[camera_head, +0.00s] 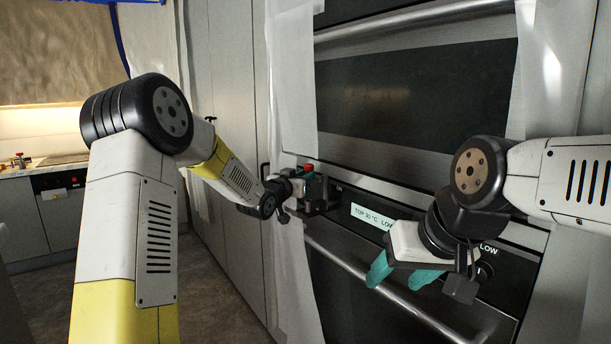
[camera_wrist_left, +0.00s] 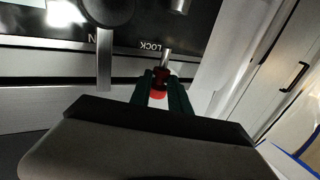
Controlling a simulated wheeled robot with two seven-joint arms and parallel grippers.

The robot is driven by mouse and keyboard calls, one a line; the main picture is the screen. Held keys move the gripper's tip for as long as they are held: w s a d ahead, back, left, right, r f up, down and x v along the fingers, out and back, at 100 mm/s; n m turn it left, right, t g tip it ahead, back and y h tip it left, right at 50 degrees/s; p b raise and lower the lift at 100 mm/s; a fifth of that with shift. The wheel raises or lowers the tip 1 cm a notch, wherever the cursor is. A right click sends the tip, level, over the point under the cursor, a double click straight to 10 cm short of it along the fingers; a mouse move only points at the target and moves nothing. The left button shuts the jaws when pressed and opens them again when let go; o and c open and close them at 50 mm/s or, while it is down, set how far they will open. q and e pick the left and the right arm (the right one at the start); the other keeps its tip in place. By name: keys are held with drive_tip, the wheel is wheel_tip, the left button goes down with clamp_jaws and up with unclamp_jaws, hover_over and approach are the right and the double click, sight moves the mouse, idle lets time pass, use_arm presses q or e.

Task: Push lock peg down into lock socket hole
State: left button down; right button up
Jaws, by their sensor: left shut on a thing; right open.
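The lock peg (camera_wrist_left: 158,93) shows as a red piece between the dark green fingers of my left gripper (camera_wrist_left: 161,82) in the left wrist view. A thin metal shaft extends beyond it toward the black panel with the LOCK label. In the head view, the red top (camera_head: 308,167) shows at my left gripper (camera_head: 318,190), which is shut on it close to the oven's control panel. I cannot make out the lock socket hole; whether the peg's shaft is in it cannot be told. My right gripper (camera_head: 404,276) is open and empty, its teal fingers apart in front of the panel.
Horizontal oven handles (camera_head: 370,284) cross the front. A dark round knob (camera_wrist_left: 108,10) is beside the LOCK label. Tall cabinets (camera_head: 225,100) stand left of the oven.

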use_arm(q)
drive_tip(key=shift+f, duration=0.25)
drive_tip(key=shift+f, duration=0.35)
drive_tip(key=shift+f, duration=3.2)
drive_tip(key=c, duration=1.1)
unclamp_jaws()
drive_tip(key=shift+c, duration=0.2)
drive_tip(key=shift+s, duration=0.15)
drive_tip(key=v, duration=0.7)
drive_tip(key=shift+s+a, duration=0.25)
